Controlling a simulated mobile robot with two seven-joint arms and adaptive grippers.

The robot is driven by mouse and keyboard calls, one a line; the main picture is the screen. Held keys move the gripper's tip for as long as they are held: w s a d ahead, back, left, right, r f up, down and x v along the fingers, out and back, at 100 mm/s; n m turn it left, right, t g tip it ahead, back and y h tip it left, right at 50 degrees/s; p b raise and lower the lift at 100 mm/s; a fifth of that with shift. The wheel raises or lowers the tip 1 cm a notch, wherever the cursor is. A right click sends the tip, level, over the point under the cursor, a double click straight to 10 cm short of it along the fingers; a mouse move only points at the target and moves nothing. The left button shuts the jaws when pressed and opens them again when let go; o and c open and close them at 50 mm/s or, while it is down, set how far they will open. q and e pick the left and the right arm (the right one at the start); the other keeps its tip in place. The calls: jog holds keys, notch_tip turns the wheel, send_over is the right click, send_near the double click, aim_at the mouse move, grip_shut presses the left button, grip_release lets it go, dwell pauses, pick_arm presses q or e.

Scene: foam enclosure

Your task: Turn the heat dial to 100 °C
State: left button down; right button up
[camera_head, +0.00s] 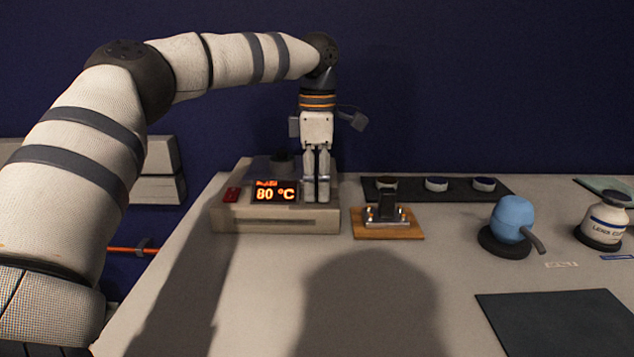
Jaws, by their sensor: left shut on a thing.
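A beige heater unit (290,220) stands at the left back of the table. Its display (275,191) reads 80 °C in orange digits. A red switch (232,194) sits left of the display. My left gripper (317,198) points straight down at the right part of the unit, right of the display. Its fingers are close together and shut on the heat dial, which they hide almost wholly. My right gripper is not in view.
Right of the unit are a wooden stand with a metal piece (388,228), a dark strip with several small round jars (437,184), a blue round vessel with a handle (513,216) and a white labelled bottle (604,218). A dark mat (560,322) lies front right. The front middle is clear.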

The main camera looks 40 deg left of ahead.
aim_at(317, 188)
pick_arm(q)
jog(key=c, duration=1.2)
grip_release()
jog(key=shift+c, duration=0.2)
notch_tip(317, 188, up, 12)
